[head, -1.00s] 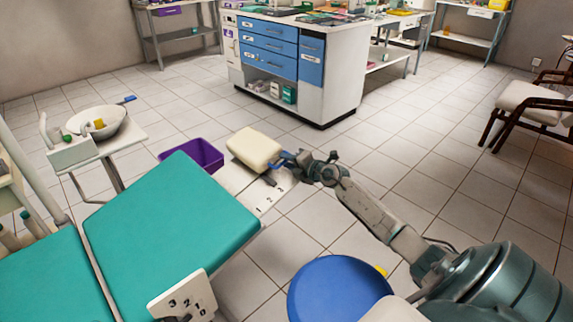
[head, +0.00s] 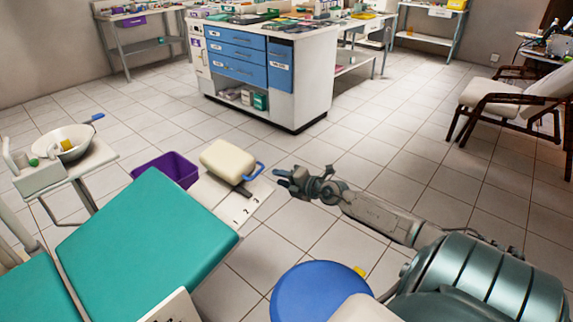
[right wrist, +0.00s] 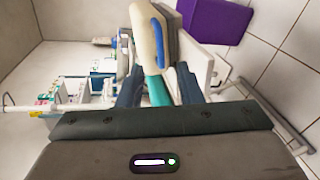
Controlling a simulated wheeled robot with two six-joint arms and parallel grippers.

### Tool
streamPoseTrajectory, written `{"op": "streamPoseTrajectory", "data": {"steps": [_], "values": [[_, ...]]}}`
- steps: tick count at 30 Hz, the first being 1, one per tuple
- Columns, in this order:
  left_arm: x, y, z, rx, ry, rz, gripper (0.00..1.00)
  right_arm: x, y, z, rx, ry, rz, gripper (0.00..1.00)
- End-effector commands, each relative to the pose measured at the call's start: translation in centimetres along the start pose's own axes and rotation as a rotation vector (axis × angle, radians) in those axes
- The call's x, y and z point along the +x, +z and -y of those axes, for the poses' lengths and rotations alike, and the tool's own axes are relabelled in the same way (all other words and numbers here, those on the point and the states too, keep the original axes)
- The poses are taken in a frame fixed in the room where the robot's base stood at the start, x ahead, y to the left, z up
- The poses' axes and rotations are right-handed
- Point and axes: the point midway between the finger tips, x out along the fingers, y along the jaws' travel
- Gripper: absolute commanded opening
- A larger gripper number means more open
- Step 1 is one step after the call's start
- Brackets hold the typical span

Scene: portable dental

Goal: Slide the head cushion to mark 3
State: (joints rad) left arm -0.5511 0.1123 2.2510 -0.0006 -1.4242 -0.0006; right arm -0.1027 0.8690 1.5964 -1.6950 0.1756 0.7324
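The head cushion (head: 228,160) is a cream block with a blue handle (head: 256,171) on its right side. It sits on a pale plate (head: 225,204) numbered 1, 2, 3 beyond the green chair back. A dark bar shows below the cushion near the numbers; which mark it lines up with I cannot tell. My right gripper (head: 285,180) is to the right of the handle, apart from it and empty. In the right wrist view its fingers (right wrist: 158,88) are spread, with the cushion (right wrist: 146,38) and blue handle (right wrist: 159,32) beyond them. My left gripper is not in view.
The green chair back (head: 145,245) fills the lower left. A purple bin (head: 168,170) stands left of the cushion. A blue round stool seat (head: 318,292) is below my right arm. A basin (head: 62,143) is at left. Floor is clear towards the blue-drawer cabinet (head: 242,58).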

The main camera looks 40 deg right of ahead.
Motion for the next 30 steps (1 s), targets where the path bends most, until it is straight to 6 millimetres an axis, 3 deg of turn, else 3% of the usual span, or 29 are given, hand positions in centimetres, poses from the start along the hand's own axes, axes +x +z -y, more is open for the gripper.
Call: {"op": "streamPoseTrajectory", "data": {"steps": [7,30], "values": [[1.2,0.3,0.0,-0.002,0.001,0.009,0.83,-1.7,0.0,0.0,0.000,-0.001,-0.001,0.33],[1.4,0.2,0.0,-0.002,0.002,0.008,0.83,-1.8,0.0,0.1,0.001,-0.001,0.000,0.33]]}}
